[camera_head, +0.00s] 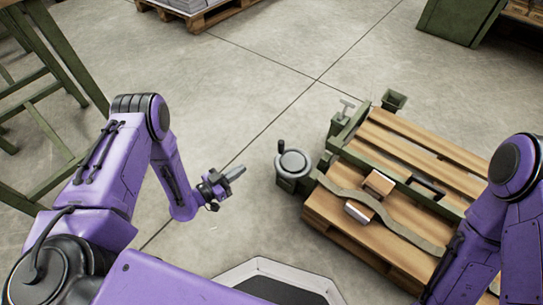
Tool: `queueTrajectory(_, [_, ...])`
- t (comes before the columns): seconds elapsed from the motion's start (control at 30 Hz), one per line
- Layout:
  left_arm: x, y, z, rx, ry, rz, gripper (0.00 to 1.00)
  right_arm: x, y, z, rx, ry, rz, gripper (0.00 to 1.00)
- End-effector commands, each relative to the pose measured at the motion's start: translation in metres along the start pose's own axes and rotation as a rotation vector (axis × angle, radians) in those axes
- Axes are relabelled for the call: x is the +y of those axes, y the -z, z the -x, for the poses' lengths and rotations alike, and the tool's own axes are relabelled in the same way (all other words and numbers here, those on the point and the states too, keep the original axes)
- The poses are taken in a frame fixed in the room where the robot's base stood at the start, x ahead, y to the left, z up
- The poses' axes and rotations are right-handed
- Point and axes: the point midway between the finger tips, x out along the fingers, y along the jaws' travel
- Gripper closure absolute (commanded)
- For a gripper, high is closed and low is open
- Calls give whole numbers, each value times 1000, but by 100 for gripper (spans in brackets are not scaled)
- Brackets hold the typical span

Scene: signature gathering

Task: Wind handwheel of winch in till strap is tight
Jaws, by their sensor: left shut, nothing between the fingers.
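The winch's handwheel (293,162) is a grey disc with a dark upright knob at its upper left edge. It stands at the left end of the winch beside the pallet. The strap (345,193) is a grey-olive band that runs from the winch side across the wooden pallet (320,205) towards the lower right. It looks wavy and lies loosely by two small blocks. My left gripper (236,174) is shut and empty, to the left of the handwheel and apart from it. My right arm comes in at the right; its gripper is not in view.
One block has a wooden top (379,183) and another a silvery face (359,211). A green frame (400,174) crosses the pallet. Green trestle legs (60,50) stand at the left, a loaded pallet (205,18) at the top. The floor between is clear.

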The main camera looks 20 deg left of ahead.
Motion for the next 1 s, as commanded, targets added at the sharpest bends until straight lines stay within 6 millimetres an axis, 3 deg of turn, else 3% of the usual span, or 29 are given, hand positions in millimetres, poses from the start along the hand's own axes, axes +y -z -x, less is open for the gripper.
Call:
queueTrajectory(0.17, [-2,1,-10,54,-50,-39,100,3,-7,-7,-46,0,33,57])
queueTrajectory(0.5, [4,2,-80,54,-54,-39,100,18,-35,-21,-268,-1,233,57])
queueTrajectory(0.8, [6,6,-130,52,-52,-38,100,30,5,-61,-61,-53,225,57])
queueTrajectory(1.0, [7,9,-142,50,-51,-36,100,34,18,-68,1,-69,224,57])
